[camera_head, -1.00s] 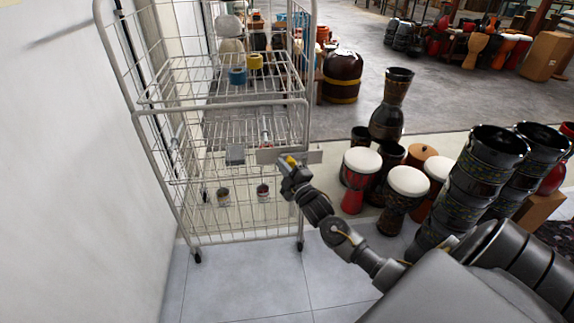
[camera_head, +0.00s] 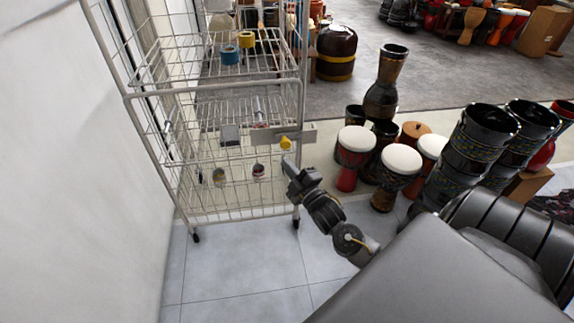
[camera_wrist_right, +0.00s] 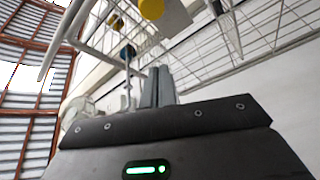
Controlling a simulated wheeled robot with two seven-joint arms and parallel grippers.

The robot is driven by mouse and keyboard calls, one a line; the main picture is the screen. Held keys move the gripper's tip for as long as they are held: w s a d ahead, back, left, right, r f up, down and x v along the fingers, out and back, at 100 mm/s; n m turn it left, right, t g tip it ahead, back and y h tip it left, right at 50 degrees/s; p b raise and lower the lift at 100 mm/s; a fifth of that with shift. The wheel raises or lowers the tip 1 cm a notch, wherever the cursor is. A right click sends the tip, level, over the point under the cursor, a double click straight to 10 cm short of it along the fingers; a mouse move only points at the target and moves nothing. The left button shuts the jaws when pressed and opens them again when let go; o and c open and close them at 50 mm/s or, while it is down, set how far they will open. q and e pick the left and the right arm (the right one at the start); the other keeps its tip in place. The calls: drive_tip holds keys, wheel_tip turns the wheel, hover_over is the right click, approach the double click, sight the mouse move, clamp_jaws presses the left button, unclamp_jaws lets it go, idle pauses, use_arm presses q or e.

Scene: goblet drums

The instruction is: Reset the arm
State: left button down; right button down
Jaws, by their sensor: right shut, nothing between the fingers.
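My right arm (camera_head: 345,235) comes in from the lower right of the head view. Its gripper (camera_head: 289,168) is in front of the wire rack, at the rack's right side. In the right wrist view the two grey fingers (camera_wrist_right: 157,86) stand close together, shut and empty. A yellow roll-like object (camera_head: 285,142) sits by a flat grey plate on the rack, just above the gripper and apart from it. It also shows in the right wrist view (camera_wrist_right: 151,9). My left gripper is not in view.
The wire rack (camera_head: 215,92) holds a blue roll (camera_head: 230,55), a yellow roll (camera_head: 246,39) and small cups. White-topped goblet drums (camera_head: 400,160) and tall dark drums (camera_head: 480,140) stand to the right. A white wall is at left. The tiled floor (camera_head: 240,265) before the rack is clear.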

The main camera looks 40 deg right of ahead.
idle(0.4)
